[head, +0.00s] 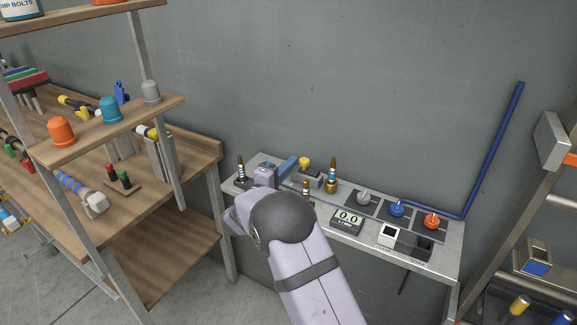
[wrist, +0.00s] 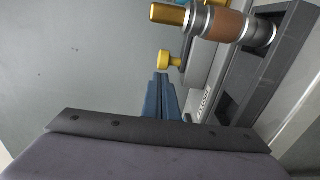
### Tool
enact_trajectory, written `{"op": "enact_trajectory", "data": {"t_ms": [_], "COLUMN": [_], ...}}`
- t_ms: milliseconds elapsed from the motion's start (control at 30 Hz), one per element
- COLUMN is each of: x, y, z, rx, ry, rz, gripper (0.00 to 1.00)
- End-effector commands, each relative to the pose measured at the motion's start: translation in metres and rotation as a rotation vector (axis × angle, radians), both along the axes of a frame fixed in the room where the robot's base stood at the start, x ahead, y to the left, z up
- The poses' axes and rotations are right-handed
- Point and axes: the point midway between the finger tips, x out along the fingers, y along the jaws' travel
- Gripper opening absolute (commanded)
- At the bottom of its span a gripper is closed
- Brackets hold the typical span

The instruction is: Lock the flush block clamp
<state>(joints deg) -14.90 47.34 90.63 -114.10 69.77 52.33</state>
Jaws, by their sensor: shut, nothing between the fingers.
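The flush block (wrist: 203,103), a grey block with lettering along its edge, stands on the metal bench; it also shows in the head view (head: 312,178). A yellow knob (wrist: 165,60), apparently the clamp's handle, sits on a short grey piece beside it and shows in the head view (head: 304,162). My gripper (wrist: 161,75) has blue fingers, shut and empty, with the tips close to the knob. I cannot tell whether they touch. In the head view my gripper (head: 293,160) is left of the knob. How far the clamp is closed is unclear.
Upright fittings (head: 332,175) stand on the bench (head: 440,262). A display (head: 347,220) and grey, blue and orange knobs (head: 397,208) are to the right. Wooden shelving (head: 110,130) is left.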

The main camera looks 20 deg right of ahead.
Motion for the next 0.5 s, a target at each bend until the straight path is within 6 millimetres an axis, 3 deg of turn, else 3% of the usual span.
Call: {"op": "enact_trajectory", "data": {"t_ms": [500], "x": [-0.026], "y": [-0.027], "z": [-0.001], "rx": [-0.001], "ry": [-0.001], "rz": [-0.002], "gripper": [0.00]}}
